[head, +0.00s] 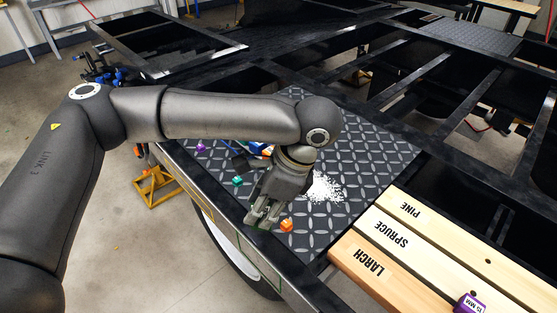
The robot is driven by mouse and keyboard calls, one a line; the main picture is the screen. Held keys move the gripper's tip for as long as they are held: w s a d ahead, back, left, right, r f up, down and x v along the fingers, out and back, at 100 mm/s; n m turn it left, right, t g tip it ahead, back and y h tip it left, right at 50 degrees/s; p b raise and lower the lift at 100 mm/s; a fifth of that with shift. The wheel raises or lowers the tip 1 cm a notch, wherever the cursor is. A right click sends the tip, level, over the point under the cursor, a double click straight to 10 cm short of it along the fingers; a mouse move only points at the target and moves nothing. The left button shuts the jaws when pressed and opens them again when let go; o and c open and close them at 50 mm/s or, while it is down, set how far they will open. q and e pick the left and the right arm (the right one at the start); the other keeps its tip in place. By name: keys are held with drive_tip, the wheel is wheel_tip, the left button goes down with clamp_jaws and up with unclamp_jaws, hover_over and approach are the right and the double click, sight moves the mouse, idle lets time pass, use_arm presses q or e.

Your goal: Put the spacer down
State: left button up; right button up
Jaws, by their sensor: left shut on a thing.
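My left gripper (262,214) points down at the near edge of the dark diamond-plate panel (375,150). It is shut on the spacer, which the fingers and hand almost wholly hide. I cannot tell whether the spacer touches the panel or the frame edge. A small orange block (286,225) sits on the panel just right of the fingertips. A teal block (237,180) and a purple block (201,147) lie on the panel farther left. A purple block marked 15 MM (469,304) rests on the boards at the lower right. My right gripper is out of view.
Boards marked LARCH (375,275), SPRUCE (420,250) and PINE (440,225) lie side by side at the right. A white pile (323,188) is on the panel beside the gripper. Blue and dark items lie behind the hand. Open gaps lie between the trailer's frame bars.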

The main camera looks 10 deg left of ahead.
use_arm(q)
drive_tip(key=w+d+r+m+t+h+b, duration=0.25)
drive_tip(key=d+m, duration=0.45)
drive_tip(key=m, duration=0.4)
drive_tip(key=w+d+r+m+t+h+b, duration=0.1)
drive_tip(key=d+r+m+t+h, duration=0.15)
drive_tip(key=d+m, duration=0.65)
drive_tip(key=w+a+f+p, duration=0.1)
drive_tip(key=w+a+f, duration=0.1)
drive_tip(key=w+f, duration=0.2)
drive_tip(key=w+a+f+m+p, duration=0.1)
drive_tip(key=w+a+f, duration=0.1)
drive_tip(key=w+f, duration=0.2)
drive_tip(key=w+a+f+m+p, duration=0.1)
drive_tip(key=w+a+f, duration=0.1)
drive_tip(key=w+f, duration=0.3)
drive_tip(key=shift+w+a+h, duration=0.25)
drive_tip(key=shift+a+h, duration=0.05)
drive_tip(key=shift+a, duration=0.1)
drive_tip(key=shift+f, duration=0.15)
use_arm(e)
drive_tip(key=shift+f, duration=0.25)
use_arm(q)
drive_tip(key=o, duration=1)
drive_tip(key=shift+f, duration=0.1)
